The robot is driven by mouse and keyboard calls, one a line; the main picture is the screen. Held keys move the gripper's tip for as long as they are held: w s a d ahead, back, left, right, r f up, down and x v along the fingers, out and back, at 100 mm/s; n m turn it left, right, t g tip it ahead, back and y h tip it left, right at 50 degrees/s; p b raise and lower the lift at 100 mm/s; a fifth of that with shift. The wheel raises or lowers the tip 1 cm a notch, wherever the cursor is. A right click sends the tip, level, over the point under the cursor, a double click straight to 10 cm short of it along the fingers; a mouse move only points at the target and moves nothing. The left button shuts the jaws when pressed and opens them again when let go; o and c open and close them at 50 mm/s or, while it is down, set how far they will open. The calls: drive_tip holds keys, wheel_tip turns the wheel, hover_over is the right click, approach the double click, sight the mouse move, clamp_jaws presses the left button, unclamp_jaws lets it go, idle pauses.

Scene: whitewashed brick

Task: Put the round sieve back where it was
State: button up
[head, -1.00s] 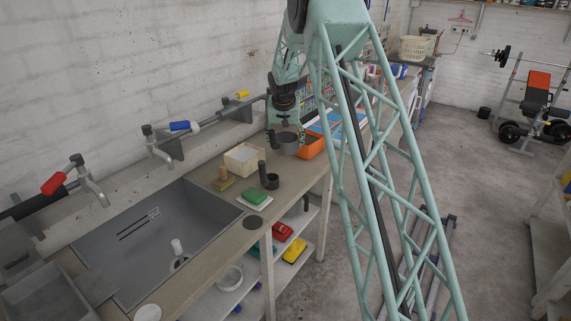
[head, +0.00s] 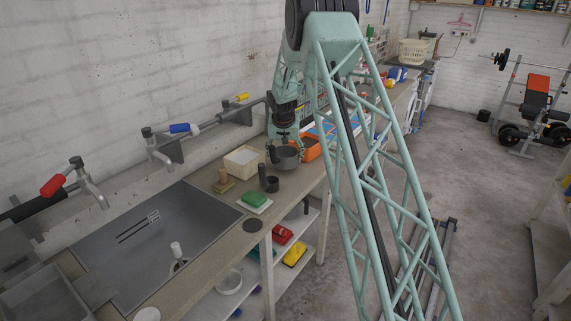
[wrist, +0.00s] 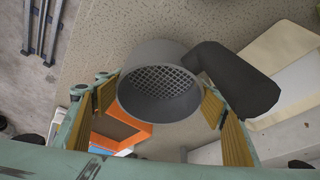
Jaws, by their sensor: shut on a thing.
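The round sieve is a grey cylinder with a mesh bottom and a dark handle. In the head view the sieve (head: 288,158) is over the worktop, beside the orange box (head: 311,149). In the wrist view I look into the sieve (wrist: 150,108), with its handle pointing right. My gripper (head: 284,146) is shut on the sieve; in the wrist view the fingers of my gripper (wrist: 160,102) are on either side of its rim. I cannot tell whether the sieve touches the worktop.
A green sponge (head: 255,199) lies nearer the grey sink (head: 150,250). Taps (head: 158,150) line the wall. Open shelves lie below the worktop.

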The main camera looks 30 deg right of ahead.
drive_tip(key=shift+f, duration=1.55)
drive_tip(key=shift+f, duration=0.2)
drive_tip(key=o, duration=1)
drive_tip(key=shift+o, duration=0.2)
drive_tip(key=shift+r, duration=0.25)
drive_tip(key=v, duration=1.2)
drive_tip(key=shift+a, duration=0.1)
